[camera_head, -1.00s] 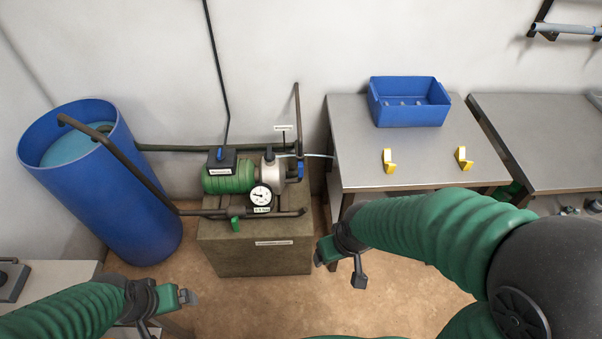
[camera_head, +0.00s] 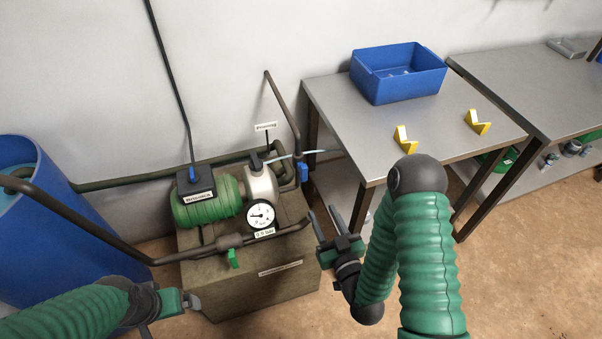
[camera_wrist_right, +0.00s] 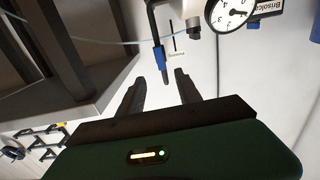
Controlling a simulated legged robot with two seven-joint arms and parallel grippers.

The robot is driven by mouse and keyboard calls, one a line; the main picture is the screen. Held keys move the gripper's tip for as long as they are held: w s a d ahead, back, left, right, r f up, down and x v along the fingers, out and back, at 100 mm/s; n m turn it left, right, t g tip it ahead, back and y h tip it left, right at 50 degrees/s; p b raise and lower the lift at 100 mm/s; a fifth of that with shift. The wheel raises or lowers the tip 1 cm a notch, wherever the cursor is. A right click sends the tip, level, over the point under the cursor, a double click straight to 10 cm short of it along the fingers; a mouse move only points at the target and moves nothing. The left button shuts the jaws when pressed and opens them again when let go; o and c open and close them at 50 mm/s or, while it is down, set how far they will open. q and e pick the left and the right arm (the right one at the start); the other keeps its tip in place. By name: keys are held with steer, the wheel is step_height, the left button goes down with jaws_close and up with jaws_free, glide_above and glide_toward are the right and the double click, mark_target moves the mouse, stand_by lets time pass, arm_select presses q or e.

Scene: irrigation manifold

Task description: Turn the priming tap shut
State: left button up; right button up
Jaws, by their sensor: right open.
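The priming tap has a blue handle (camera_head: 303,173) on the pipework at the right end of the pump, near a small white sign (camera_head: 265,126). In the right wrist view the blue handle (camera_wrist_right: 159,56) hangs just beyond my fingertips, beside the sign (camera_wrist_right: 177,56). My right gripper (camera_head: 324,211) is open and empty, in front of and below the tap, with its fingers pointing up toward it. Both fingers (camera_wrist_right: 160,82) show apart in the wrist view, not touching the handle. My left gripper (camera_head: 194,301) is at the lower left, away from the tap; its jaw opening is unclear.
The green pump (camera_head: 207,203) with its gauge (camera_head: 261,215) stands on a block (camera_head: 245,291), with a green-handled valve (camera_head: 233,258) in front. A steel table (camera_head: 345,112) with a blue bin (camera_head: 398,82) and yellow brackets (camera_head: 405,140) is to the right. A thin hose (camera_head: 318,152) passes by the tap.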

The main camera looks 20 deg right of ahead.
steer(key=b, duration=0.6)
glide_toward(305, 173)
steer(key=w, duration=1)
steer(key=shift+f, duration=0.25)
steer(key=shift+w+a, duration=0.1)
steer(key=shift+w, duration=0.3)
steer(key=shift+w+a+r, duration=0.1)
steer(key=shift+w+a, duration=0.1)
steer(key=shift+d, duration=0.2)
steer(key=c, duration=0.6)
jaws_close()
